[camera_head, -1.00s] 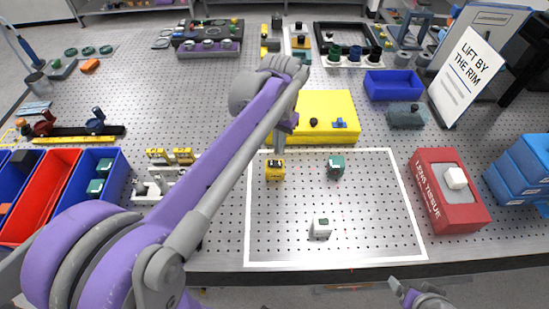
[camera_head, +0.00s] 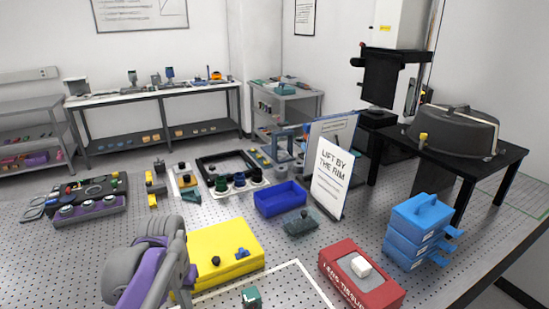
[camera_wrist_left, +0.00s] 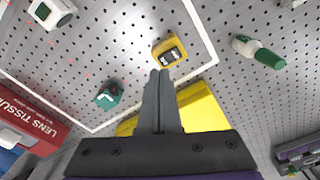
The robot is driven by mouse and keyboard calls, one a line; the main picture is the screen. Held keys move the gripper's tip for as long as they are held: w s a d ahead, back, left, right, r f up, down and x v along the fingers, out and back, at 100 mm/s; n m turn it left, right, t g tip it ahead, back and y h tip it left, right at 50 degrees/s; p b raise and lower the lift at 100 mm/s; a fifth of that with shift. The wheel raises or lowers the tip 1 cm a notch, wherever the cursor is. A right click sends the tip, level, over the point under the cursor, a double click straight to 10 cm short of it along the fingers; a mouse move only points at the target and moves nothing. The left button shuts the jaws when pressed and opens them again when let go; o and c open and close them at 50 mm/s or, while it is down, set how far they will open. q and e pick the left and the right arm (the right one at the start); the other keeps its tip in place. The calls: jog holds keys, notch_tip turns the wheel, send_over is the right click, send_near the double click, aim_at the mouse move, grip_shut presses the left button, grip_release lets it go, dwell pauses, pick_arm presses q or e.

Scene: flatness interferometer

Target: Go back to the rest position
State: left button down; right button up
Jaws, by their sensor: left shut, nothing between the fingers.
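My left arm shows at the lower left of the head view, purple and grey; its fingers are hidden there. In the left wrist view my left gripper (camera_wrist_left: 160,75) is shut and empty above the perforated table. Its tips appear just beside a small yellow block (camera_wrist_left: 170,51) inside the white outline. A dark green block (camera_wrist_left: 110,95) and a white block (camera_wrist_left: 52,12) also lie within the outline. The yellow case (camera_wrist_left: 200,108) shows behind the fingers, and in the head view (camera_head: 225,245) it stands beside my arm. My right gripper is not in view.
A side table (camera_head: 445,160) holds a grey case. Shelves line the back wall.

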pick_arm(q)
jog(key=s+d+f+t, duration=0.1)
jog(key=s+d+f, duration=0.1)
jog(key=s+f, duration=0.1)
jog(key=s+d+f+t, duration=0.2)
jog(key=s+f, duration=0.1)
jog(key=s, duration=0.2)
jog(key=s+d+f+t, duration=0.2)
jog(key=s, duration=0.2)
jog(key=shift+s+f, duration=0.4)
